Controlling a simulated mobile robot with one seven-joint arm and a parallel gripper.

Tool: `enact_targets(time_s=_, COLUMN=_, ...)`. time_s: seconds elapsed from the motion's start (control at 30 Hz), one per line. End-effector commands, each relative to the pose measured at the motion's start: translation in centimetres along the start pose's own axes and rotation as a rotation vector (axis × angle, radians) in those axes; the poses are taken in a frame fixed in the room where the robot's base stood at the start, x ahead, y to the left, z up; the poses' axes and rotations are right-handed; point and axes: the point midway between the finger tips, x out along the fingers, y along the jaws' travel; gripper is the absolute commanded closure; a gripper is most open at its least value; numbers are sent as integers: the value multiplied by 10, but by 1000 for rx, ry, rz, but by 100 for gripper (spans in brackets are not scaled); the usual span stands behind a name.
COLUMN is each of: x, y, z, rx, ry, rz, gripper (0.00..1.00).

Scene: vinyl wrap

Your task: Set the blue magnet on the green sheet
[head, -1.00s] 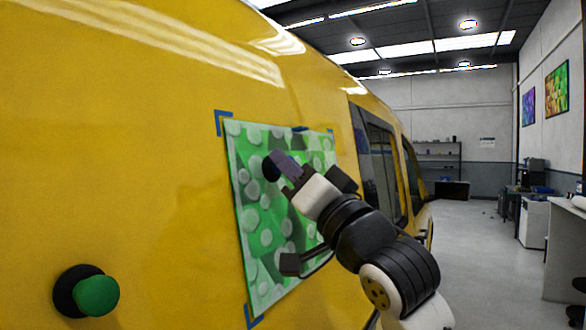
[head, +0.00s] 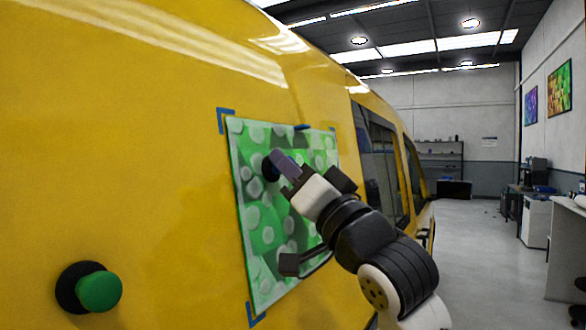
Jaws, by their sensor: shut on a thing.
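The green sheet (head: 263,238), patterned with pale round spots, lies against the side of a yellow van, with blue tape marks at its corners. My gripper (head: 279,165) is at the upper middle of the sheet, shut on the blue magnet (head: 270,166). The magnet has a dark round base that sits at the sheet's face; whether it touches the sheet is hard to tell. The jaws hide part of the magnet's handle.
A green-knobbed magnet with a black base (head: 98,291) sits on the yellow van panel (head: 150,200) at the lower left. The van's windows (head: 378,160) lie to the right of the sheet. Open floor (head: 490,270) is at the right, beside a counter (head: 568,250).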

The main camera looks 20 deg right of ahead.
Motion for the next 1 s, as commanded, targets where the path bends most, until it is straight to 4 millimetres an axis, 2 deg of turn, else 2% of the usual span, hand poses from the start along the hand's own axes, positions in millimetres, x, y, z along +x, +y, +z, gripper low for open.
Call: enact_targets(time_s=1.0, x=8, y=0, z=8, rx=1, ry=0, rz=0, gripper=100)
